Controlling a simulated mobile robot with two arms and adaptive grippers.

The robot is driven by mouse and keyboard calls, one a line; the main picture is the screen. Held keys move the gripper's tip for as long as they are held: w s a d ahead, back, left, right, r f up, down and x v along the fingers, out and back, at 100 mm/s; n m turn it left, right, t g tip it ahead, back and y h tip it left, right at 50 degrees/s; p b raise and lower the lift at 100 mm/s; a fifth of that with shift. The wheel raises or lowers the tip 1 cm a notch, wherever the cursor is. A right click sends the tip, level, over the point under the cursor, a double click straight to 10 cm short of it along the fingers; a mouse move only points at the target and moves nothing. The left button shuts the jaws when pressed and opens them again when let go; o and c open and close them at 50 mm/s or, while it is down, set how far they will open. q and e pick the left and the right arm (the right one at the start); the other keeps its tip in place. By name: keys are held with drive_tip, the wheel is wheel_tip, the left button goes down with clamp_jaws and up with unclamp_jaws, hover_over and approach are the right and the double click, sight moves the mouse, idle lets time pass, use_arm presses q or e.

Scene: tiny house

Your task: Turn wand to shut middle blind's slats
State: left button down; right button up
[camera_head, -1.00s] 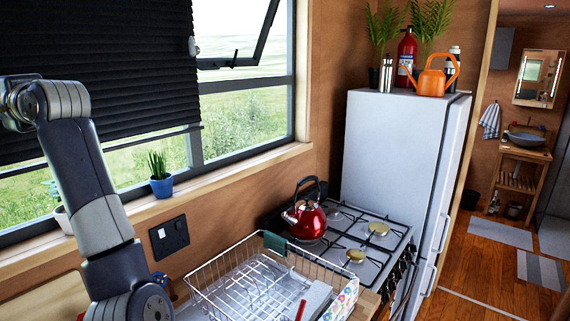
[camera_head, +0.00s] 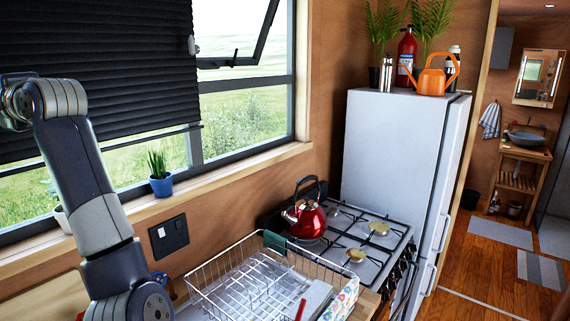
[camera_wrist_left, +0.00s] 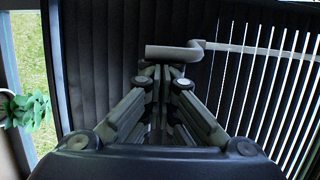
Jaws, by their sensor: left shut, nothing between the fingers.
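In the left wrist view, my left gripper (camera_wrist_left: 161,80) is shut and empty, its fingertips just beside the bent end of a pale grey wand (camera_wrist_left: 185,51). Whether they touch the wand cannot be told. The wand runs off to the right across a dark slatted blind (camera_wrist_left: 105,45). Bright gaps show between the slats on the right; those behind the gripper look dark and close together. In the head view, a black blind (camera_head: 100,70) hangs over the window at left; whether it is the same blind is unclear. My left gripper and right gripper are outside the head view.
A potted plant (camera_head: 160,175) stands on the windowsill (camera_head: 230,177) beside my left arm. Below are a wire dish rack (camera_head: 265,285) and a stove with a red kettle (camera_head: 304,217). Leaves (camera_wrist_left: 28,110) show at left in the wrist view.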

use_arm(q)
drive_tip(key=w+b+v, duration=0.1)
drive_tip(key=b+v, duration=0.2)
drive_tip(key=v, duration=0.6)
drive_tip(key=shift+w+d, duration=0.2)
drive_tip(key=shift+d, duration=0.2)
idle(0.4)
drive_tip(key=shift+a, duration=0.1)
